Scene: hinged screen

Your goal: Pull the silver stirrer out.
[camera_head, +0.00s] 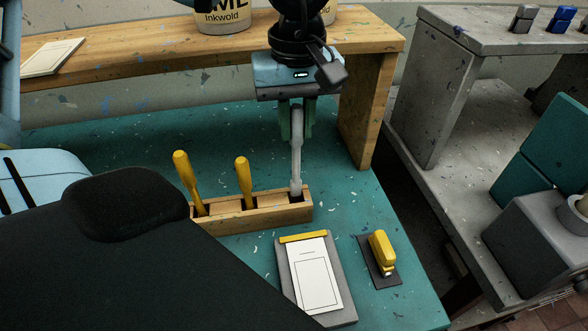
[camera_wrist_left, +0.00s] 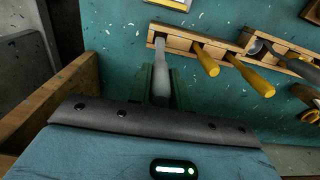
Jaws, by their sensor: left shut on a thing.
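The silver stirrer (camera_head: 296,158) stands nearly upright at the right-hand slot of a wooden rack (camera_head: 250,218). Its lower end is at the slot's opening, and I cannot tell how deep it sits. My left gripper (camera_head: 297,125) comes down from above and is shut on the stirrer's upper part. In the left wrist view, the stirrer (camera_wrist_left: 160,62) shows between the green fingers (camera_wrist_left: 161,88), and the rack (camera_wrist_left: 196,40) lies beyond. My right gripper is not in view.
Two yellow-handled tools (camera_head: 184,176) (camera_head: 244,178) stand in the rack left of the stirrer. A clipboard (camera_head: 318,278) and a yellow stapler (camera_head: 382,254) lie in front on the green table (camera_head: 400,310). A wooden shelf (camera_head: 200,42) stands behind the gripper.

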